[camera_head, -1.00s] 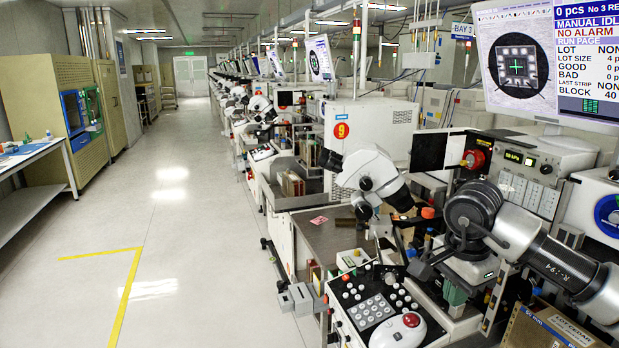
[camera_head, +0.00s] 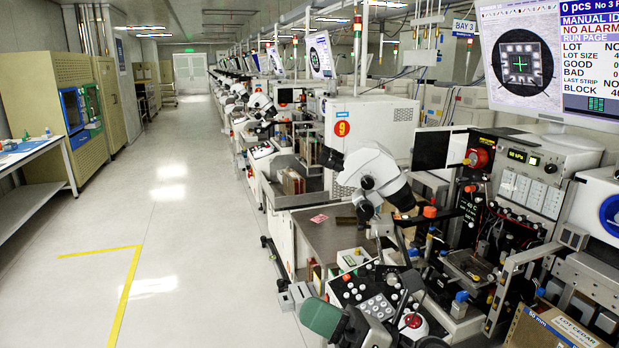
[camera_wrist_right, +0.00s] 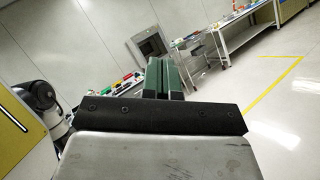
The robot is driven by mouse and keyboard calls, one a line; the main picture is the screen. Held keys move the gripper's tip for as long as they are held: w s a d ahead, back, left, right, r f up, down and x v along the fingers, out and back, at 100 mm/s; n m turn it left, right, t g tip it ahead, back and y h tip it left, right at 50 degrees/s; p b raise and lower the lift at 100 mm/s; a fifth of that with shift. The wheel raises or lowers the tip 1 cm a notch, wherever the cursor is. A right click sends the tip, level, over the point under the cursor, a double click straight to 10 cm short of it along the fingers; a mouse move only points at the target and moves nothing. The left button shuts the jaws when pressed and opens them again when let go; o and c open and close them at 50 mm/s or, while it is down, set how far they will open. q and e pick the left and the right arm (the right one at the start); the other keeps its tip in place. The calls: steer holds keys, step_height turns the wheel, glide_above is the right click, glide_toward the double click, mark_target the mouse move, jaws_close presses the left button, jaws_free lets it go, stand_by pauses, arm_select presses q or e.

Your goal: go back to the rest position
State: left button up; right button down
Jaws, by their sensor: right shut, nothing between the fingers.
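My right gripper (camera_head: 320,316) is low in the head view, over the front left of the near machine's control panel (camera_head: 374,306). Its green fingers are together with nothing between them. The same closed green fingers (camera_wrist_right: 163,75) stand up at the middle of the right wrist view, pointing toward a wall and a bench. The dark wrist behind the fingers covers part of the panel's lower buttons. My left gripper is in neither view.
The near bonder has a microscope (camera_head: 372,176), an open work area (camera_head: 468,268) and a monitor (camera_head: 520,62) above. A cardboard box (camera_head: 556,328) is at the lower right. The aisle floor (camera_head: 190,230) on the left is clear, with a yellow line (camera_head: 128,285).

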steer(key=w+d+f+m+t+h, duration=0.15)
steer(key=d+m+t+h, duration=0.45)
steer(key=m, duration=0.6)
steer(key=w+d+f+m+t+h, duration=0.1)
steer(key=d+f+m+t+h, duration=0.2)
steer(key=m+t+h, duration=0.65)
steer(key=s+d+f+m+g+h, duration=0.2)
steer(key=d+f+m+g+h, duration=0.15)
steer(key=f+m, duration=0.35)
steer(key=s+d+f+m+g+h, duration=0.2)
steer(key=s+d+f+m+g, duration=0.15)
steer(key=f+m, duration=0.35)
steer(key=s+d+f+m+g, duration=0.2)
steer(key=s+f+m+g, duration=0.1)
steer(key=s+f+g, duration=0.4)
steer(key=s+d+f+m+g, duration=0.2)
steer(key=s+f+m+g, duration=0.15)
steer(key=s, duration=0.65)
step_height(320, 180, down, 28)
steer(key=s+r+g, duration=0.1)
steer(key=s+g, duration=0.1)
steer(key=s+d+f+g, duration=0.1)
steer(key=s+d+f, duration=0.1)
steer(key=s+f, duration=1.3)
steer(key=shift+s+d+f+n+h, duration=0.25)
steer(key=shift+d+f+n+h, duration=0.05)
steer(key=shift+f+n, duration=0.15)
